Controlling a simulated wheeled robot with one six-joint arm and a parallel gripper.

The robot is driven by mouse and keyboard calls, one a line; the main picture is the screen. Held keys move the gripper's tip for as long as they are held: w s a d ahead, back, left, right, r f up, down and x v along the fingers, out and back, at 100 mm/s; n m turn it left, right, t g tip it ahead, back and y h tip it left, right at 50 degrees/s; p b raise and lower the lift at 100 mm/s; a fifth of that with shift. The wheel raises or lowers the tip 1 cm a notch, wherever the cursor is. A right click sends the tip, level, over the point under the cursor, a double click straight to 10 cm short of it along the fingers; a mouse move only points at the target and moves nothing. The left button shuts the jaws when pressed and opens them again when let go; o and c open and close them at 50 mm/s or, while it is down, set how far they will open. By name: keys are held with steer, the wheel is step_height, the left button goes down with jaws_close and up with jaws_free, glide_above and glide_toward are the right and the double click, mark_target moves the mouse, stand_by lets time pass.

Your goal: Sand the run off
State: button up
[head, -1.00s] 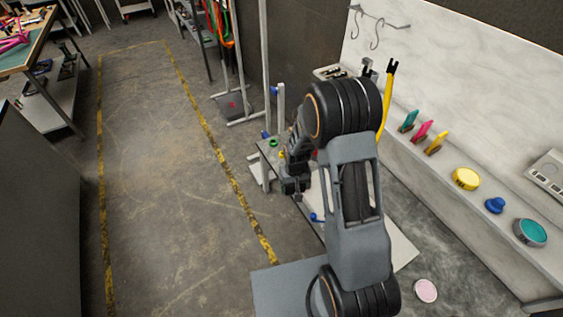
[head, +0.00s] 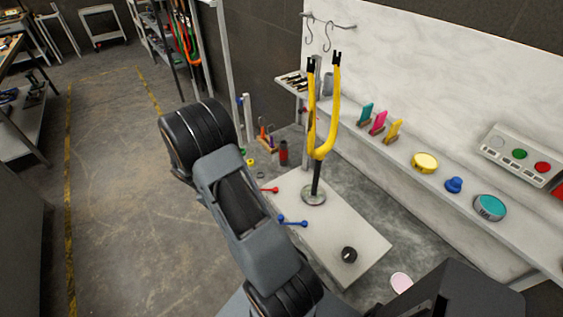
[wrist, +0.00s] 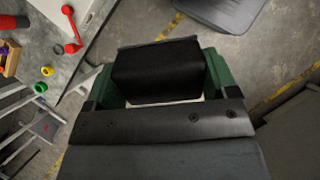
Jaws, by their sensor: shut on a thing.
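A yellow fork (head: 323,145) stands upright, prongs up, on a dark post with a round metal base (head: 314,197) on the pale bench (head: 345,235). I cannot make out a run in its paint from here. In the wrist view my gripper (wrist: 157,88), with green fingers, is shut on a black block (wrist: 158,70) with a thin white strip along its near edge. In the head view the gripper and block are hidden by my arm, which is left of the fork and apart from it.
Red (head: 270,189) and blue (head: 292,222) levers and a black puck (head: 349,255) are on the bench. The wall shelf (head: 455,215) holds teal, pink and yellow pieces, tins and a button panel (head: 520,155). Open floor (head: 120,180) lies left.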

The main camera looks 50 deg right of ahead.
steer(key=s+d+r+n+g+h+b, duration=0.1)
steer(key=s+d+n+h+b, duration=0.2)
steer(key=d, duration=0.4)
steer(key=s+d+r+n+g+h+b, duration=0.1)
steer(key=s+d+n+h+b, duration=0.15)
steer(key=d+h, duration=0.45)
steer(key=n+h+b, duration=0.2)
steer(key=h+b, duration=0.2)
steer(key=b, duration=0.2)
glide_toward(309, 133)
step_height(309, 133, down, 3)
steer(key=shift+t, duration=0.5)
steer(key=shift+s+x, duration=0.1)
steer(key=shift+x, duration=1.2)
steer(key=shift+s+x, duration=0.15)
steer(key=shift+x, duration=1.15)
steer(key=shift+x, duration=0.85)
steer(key=shift+r, duration=0.2)
steer(key=shift+s+d+r+p, duration=0.1)
steer(key=shift+r+p, duration=4.95)
steer(key=shift+r, duration=2.1)
steer(key=shift+f, duration=0.15)
steer(key=shift+f+b, duration=4.75)
steer(key=shift+f, duration=0.75)
